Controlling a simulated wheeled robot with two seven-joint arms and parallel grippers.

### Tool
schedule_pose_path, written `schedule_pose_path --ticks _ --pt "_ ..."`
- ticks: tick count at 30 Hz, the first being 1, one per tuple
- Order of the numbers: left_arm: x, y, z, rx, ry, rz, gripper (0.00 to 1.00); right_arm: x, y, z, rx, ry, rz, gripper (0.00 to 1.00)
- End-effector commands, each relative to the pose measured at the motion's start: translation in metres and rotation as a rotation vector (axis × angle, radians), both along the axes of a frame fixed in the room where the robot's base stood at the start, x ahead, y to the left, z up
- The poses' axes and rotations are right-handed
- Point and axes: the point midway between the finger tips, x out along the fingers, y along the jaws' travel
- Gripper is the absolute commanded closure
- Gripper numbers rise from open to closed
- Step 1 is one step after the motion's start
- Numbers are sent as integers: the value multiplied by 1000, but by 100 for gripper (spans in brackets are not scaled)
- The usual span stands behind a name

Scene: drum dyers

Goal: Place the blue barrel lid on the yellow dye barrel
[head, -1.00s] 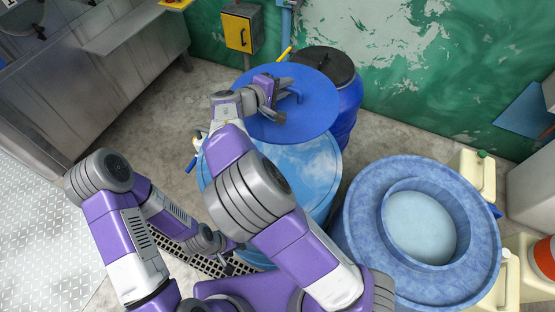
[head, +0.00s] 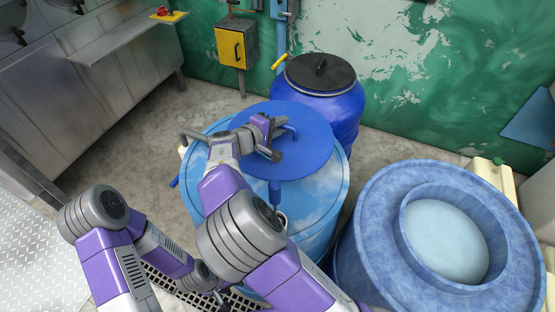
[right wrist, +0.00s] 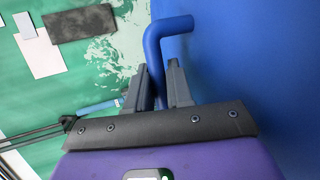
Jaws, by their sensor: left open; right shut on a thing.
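The blue barrel lid (head: 312,136) is a flat round disc with a bent blue rod handle (right wrist: 153,50). My right gripper (head: 270,136) is shut on that handle, which stands between its fingers in the right wrist view (right wrist: 165,85). The lid hangs over a large light-blue drum (head: 322,205), covering its far part; I cannot tell the gap between them. I see no clearly yellow barrel; the drum's contents are mostly hidden. My left gripper (head: 223,300) is low at the bottom, away from the lid, small and partly hidden by my arms.
A dark-blue barrel with a black lid (head: 320,72) stands behind, near the green wall. A wide blue tub (head: 370,235) stands at the right beside pale canisters.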

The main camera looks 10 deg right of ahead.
Motion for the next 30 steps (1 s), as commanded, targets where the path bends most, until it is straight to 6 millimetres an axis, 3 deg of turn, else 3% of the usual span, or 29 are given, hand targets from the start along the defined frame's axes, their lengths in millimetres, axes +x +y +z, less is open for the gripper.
schedule_pose_path --ticks 3,11,17,28,29,30 --pt "0 0 -8 0 0 0 57 0 0 -25 -4 1 -1 100" --pt "0 0 -14 0 0 0 57 0 0 -47 -3 1 -1 100" --pt "0 0 -22 0 0 0 57 0 -1 -75 -4 1 -2 100" --pt "0 0 -25 0 0 0 57 0 0 -80 0 -1 -1 100" --pt "0 0 -25 0 0 0 57 0 0 -81 0 0 -1 78" --pt "0 0 -24 0 0 0 57 0 0 -80 0 0 -1 72"
